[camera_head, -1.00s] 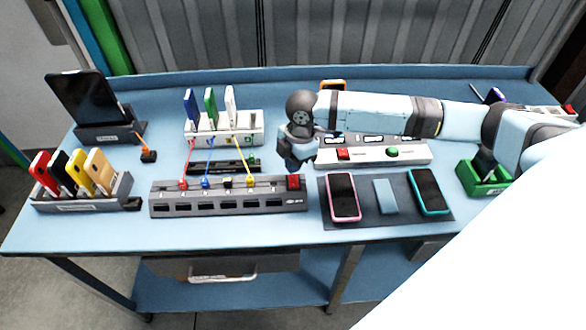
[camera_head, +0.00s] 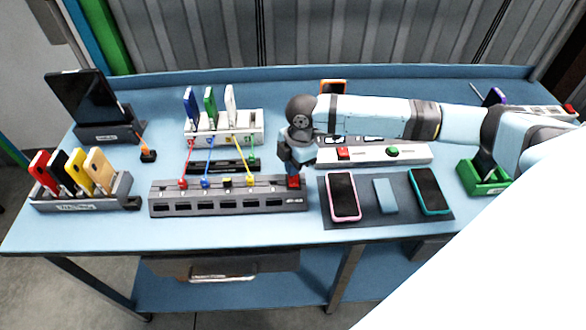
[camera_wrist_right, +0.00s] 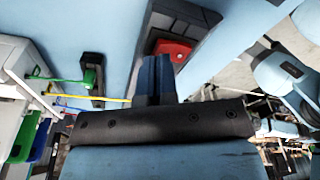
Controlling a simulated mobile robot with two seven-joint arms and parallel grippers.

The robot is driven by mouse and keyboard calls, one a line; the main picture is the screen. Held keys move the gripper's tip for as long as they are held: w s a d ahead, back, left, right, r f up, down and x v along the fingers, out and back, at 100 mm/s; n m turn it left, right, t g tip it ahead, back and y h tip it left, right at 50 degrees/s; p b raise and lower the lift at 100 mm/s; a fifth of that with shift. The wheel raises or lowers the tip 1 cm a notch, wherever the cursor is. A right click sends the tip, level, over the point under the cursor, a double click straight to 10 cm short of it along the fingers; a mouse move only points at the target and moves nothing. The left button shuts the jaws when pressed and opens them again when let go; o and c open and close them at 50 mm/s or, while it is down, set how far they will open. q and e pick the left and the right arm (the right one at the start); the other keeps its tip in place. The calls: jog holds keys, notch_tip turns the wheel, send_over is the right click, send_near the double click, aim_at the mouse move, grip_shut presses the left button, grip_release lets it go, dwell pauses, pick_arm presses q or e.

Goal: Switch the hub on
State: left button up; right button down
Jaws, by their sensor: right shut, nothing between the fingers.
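The hub (camera_head: 222,203) is a long dark grey block with a row of slots along its front, lying near the front edge of the table. Its red switch (camera_head: 293,183) sits at the right end of its top; the switch also shows in the right wrist view (camera_wrist_right: 172,50). My right gripper (camera_head: 296,172) is shut and empty, pointing down at the red switch, its fingertips at or just above it. Whether they touch is unclear. In the right wrist view the blue fingers (camera_wrist_right: 154,75) partly overlap the switch. My left gripper is not in view.
Red, blue and yellow cables run from the hub to a white rack (camera_head: 225,128) behind it. A dark mat (camera_head: 364,208) with phones lies to the right. A white panel (camera_head: 373,153) with red and green buttons stands behind the mat.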

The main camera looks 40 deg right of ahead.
jog(key=shift+f, duration=0.6)
jog(key=shift+r, duration=0.1)
notch_tip(320, 180, up, 2)
jog(key=p, duration=0.2)
jog(key=shift+r+p, duration=0.2)
jog(key=shift+p, duration=0.15)
jog(key=shift+r+p, duration=0.95)
jog(key=shift+p, duration=0.1)
notch_tip(320, 180, up, 3)
jog(key=p, duration=0.3)
jog(key=shift+f, duration=0.25)
